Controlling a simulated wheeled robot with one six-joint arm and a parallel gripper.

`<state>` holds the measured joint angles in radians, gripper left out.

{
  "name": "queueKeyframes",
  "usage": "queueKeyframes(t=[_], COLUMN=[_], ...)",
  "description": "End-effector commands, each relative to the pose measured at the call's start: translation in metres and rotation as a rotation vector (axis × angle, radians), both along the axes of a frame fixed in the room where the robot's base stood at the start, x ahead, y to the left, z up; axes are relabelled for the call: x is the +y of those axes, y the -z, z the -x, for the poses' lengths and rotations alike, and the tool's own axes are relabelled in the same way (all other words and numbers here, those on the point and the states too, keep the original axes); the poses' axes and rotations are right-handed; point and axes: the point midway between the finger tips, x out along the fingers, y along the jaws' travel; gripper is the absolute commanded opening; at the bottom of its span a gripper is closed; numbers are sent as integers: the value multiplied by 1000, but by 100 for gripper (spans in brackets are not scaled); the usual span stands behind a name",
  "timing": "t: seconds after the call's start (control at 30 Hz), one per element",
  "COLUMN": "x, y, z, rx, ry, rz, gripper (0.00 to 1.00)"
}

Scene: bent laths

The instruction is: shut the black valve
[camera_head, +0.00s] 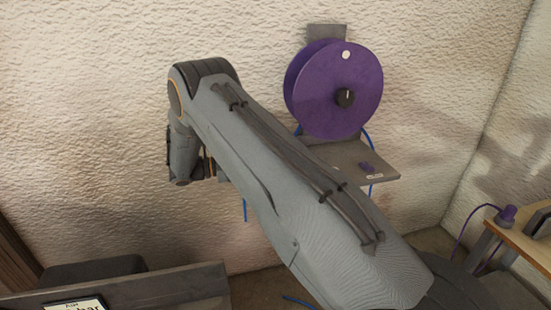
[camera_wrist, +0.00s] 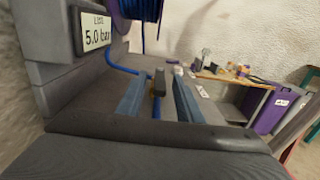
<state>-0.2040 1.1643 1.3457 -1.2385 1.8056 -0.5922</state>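The black valve (camera_wrist: 160,80) shows in the wrist view as a small upright dark handle with a brass-coloured part beside it, on the blue hose (camera_wrist: 124,70). My gripper (camera_wrist: 158,98) is open, with one blue-grey finger on the left and one on the right of the valve in the picture. A gap shows on both sides of the handle, and I see no contact. How far the fingertips are from it in depth is hard to tell. In the head view my arm hides the valve, and the gripper cannot be made out.
A display (camera_wrist: 97,33) reading 5.0 bar is at the left in the wrist view. A purple hose reel (camera_head: 340,90) hangs above a grey shelf (camera_head: 350,158) on the rough wall. A wooden bench (camera_head: 530,238) stands at right. Purple bins (camera_wrist: 268,108) stand farther off.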

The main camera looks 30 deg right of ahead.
Motion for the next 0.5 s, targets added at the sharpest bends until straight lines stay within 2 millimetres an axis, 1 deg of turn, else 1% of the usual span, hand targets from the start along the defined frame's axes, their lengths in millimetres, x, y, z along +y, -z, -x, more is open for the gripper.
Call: queueKeyframes(t=[0.03, 0.1, 0.23, 0.33, 0.5], x=[-9, -20, -36, -44, -49], y=[-2, -2, -2, -1, 0], z=[3, 5, 8, 9, 10], rx=[1, 1, 1, 0, -1], ry=[3, 2, 2, 0, -1], rz=[1, 0, 0, 0, -1], gripper=[33, 33, 33, 33, 33])
